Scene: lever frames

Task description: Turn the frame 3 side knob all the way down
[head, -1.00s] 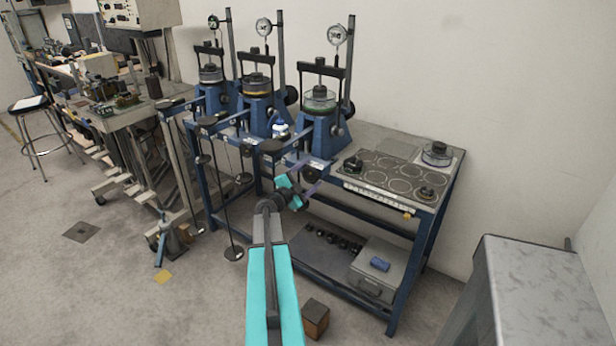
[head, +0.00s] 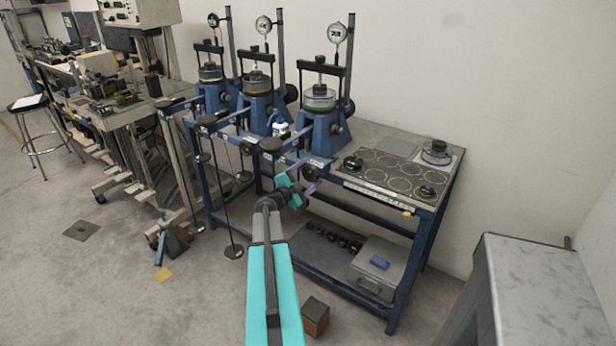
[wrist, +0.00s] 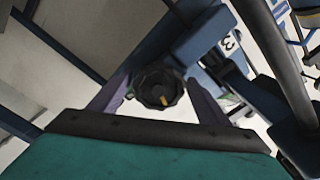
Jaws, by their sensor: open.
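The frame 3 side knob (wrist: 160,88) is black and ribbed with a yellow mark, and shows in the middle of the wrist view. A "3" label (wrist: 229,42) is on the blue frame beside it. My gripper (wrist: 158,80) is open, with one purple finger on each side of the knob. I cannot tell whether either finger touches it. In the head view my gripper (head: 309,176) is low at the front of the nearest blue lever frame (head: 322,134), and the knob is small and partly covered there.
Two more blue lever frames (head: 258,112) stand to the left, with hanging rods and weights (head: 233,252) below. A panel with round rings (head: 385,173) lies on the bench to the right. A dark bar crosses the right of the wrist view close to my gripper.

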